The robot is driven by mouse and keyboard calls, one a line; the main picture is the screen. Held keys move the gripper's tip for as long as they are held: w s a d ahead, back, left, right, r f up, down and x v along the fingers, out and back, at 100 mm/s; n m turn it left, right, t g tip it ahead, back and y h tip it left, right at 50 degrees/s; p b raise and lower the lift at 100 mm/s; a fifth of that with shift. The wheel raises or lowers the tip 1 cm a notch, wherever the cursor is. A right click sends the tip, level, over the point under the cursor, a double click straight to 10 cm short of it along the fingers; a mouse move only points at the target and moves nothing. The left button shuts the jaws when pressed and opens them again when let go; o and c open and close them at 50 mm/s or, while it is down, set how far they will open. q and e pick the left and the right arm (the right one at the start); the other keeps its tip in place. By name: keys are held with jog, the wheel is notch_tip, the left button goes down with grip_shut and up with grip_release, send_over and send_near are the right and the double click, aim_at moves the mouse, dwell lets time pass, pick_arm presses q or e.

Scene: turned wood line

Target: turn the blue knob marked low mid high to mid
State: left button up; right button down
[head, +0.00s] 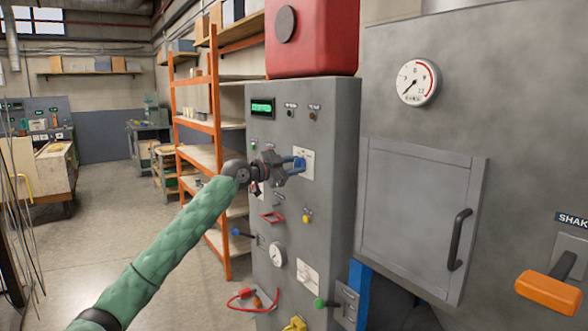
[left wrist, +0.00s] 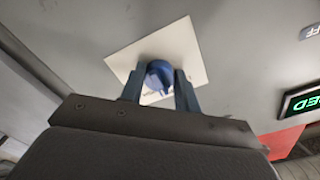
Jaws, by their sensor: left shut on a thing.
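The blue knob (head: 299,163) sits on a white plate (head: 308,166) on the front of a grey cabinet. My left gripper (head: 292,165) is at the knob in the head view. In the left wrist view the blue knob (left wrist: 159,76) is between the two fingers of my left gripper (left wrist: 159,92), which is shut on it. The white plate (left wrist: 185,45) shows around the knob. The plate's markings are mostly hidden or too small to read, so I cannot tell the knob's setting. My right gripper is not in view.
A red tank (head: 312,38) stands on top. An orange shelf rack (head: 215,140) is behind on the left. A handled door (head: 415,215) is at right.

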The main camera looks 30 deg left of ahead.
pick_arm(q)
jog(key=o, duration=1)
jog(key=shift+s, duration=0.1)
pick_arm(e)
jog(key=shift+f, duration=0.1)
pick_arm(q)
jog(key=shift+b+v, duration=1.3)
jog(key=shift+v, duration=2.5)
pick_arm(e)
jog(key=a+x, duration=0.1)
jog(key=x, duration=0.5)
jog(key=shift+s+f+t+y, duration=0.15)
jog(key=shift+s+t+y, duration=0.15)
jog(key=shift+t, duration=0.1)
